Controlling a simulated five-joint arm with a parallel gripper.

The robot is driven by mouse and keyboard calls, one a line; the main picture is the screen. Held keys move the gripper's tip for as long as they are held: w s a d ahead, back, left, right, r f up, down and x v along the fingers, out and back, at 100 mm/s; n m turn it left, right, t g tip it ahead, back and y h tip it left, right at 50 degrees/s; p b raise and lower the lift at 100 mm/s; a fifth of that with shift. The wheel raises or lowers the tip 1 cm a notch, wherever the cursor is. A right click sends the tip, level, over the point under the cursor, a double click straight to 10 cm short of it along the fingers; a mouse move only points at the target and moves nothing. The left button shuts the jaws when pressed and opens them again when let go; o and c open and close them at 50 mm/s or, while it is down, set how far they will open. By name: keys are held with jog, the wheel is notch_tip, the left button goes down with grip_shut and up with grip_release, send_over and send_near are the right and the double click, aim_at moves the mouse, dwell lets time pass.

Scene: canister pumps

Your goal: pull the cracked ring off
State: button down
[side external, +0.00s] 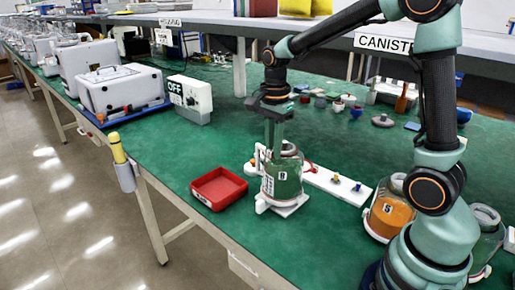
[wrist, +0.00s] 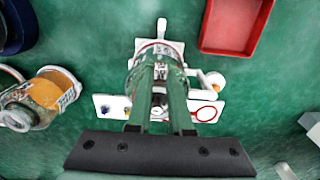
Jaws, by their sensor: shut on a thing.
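A clear canister (side external: 283,181) with a dark number label stands on a white base at the front of the green bench. It also shows in the wrist view (wrist: 142,72), with a thin reddish line along its rim. My gripper (side external: 274,152) points straight down at the canister's mouth, its two long green fingers close together. In the wrist view the fingers (wrist: 160,72) cover much of the mouth. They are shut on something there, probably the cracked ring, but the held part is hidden. A separate red ring (wrist: 207,114) lies on the white strip beside the canister.
The white strip (side external: 338,185) with small knobs runs right of the canister. An empty red tray (side external: 219,189) sits to its left. A canister with orange contents (side external: 389,214) stands at right. An OFF switch box (side external: 190,99) and small parts lie behind.

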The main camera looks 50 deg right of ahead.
jog(key=shift+r, duration=1.55)
dwell(0.9)
jog(key=shift+r, duration=0.35)
jog(key=shift+r, duration=2.7)
